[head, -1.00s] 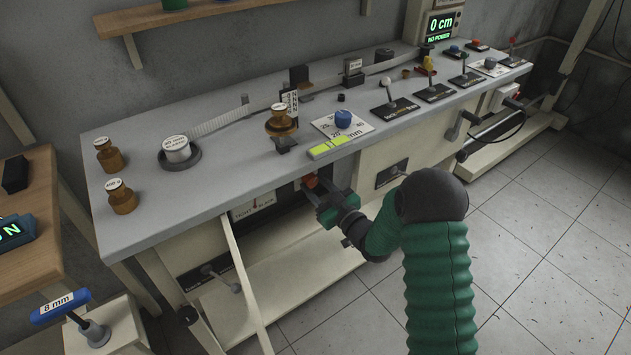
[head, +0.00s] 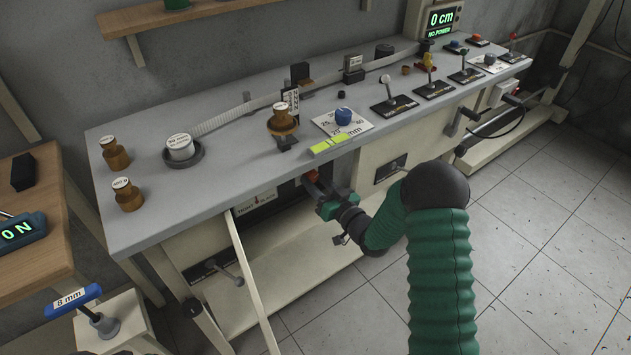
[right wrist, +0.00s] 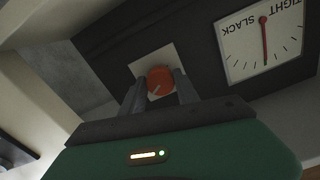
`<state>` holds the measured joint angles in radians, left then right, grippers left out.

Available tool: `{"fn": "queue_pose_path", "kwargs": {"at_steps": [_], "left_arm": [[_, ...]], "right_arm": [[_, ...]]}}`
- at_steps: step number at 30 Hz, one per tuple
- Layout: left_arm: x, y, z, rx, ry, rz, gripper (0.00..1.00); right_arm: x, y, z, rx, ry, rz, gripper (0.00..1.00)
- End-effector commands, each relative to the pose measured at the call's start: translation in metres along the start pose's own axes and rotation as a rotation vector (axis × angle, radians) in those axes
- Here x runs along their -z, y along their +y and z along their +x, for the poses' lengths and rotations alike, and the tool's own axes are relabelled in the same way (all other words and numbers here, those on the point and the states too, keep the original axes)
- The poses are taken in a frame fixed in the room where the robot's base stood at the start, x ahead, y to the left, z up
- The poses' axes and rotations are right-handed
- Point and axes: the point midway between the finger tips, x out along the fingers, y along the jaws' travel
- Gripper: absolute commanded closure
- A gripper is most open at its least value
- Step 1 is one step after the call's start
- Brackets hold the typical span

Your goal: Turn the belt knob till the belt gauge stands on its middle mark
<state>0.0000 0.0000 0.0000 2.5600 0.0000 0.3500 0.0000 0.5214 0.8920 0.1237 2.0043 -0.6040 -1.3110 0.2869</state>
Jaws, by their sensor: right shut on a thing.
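The belt knob is an orange-red round knob (right wrist: 160,80) with a pale pointer line, on a pale square plate in the right wrist view. It also shows small under the bench's front edge in the head view (head: 312,175). My right gripper (right wrist: 158,88) is shut on the knob, one finger at each side; in the head view it reaches in under the bench (head: 316,184). The belt gauge (right wrist: 245,42) beside the knob is a white dial marked TIGHT and SLACK, upside down in the wrist view. Its red needle stands close to the middle of the tick arc.
The bench top (head: 230,170) overhangs the knob and gauge. A slanted pale strut (head: 247,275) stands left of my right gripper, above a low pale shelf (head: 300,262). A lever (head: 392,166) on the front panel is to the right. Open floor lies further right.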

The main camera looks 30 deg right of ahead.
Motion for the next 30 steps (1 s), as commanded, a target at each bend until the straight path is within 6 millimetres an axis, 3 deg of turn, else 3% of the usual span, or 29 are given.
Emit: {"fn": "queue_pose_path", "kwargs": {"at_steps": [4,5,10,21,26,30], "left_arm": [[0.000,0.000,0.000,0.000,0.000,0.000,1.00],[0.000,0.000,0.000,0.000,0.000,0.000,1.00],[0.000,0.000,0.000,0.000,0.000,0.000,1.00],[0.001,0.000,-0.003,0.000,0.000,0.000,1.00],[0.003,0.000,-0.011,0.000,0.000,0.000,1.00],[0.004,0.000,-0.019,0.000,0.000,0.000,1.00]], "right_arm": [[0.001,0.001,0.000,-0.003,0.002,-0.002,1.00],[0.001,0.002,0.000,-0.003,0.002,-0.002,0.62],[0.001,0.001,0.000,-0.002,0.002,-0.002,0.41],[0.002,0.001,-0.007,-0.003,0.001,-0.002,0.41],[0.002,0.002,-0.041,-0.006,-0.003,0.000,0.41],[0.002,0.002,-0.083,-0.007,-0.002,0.001,0.41]]}}
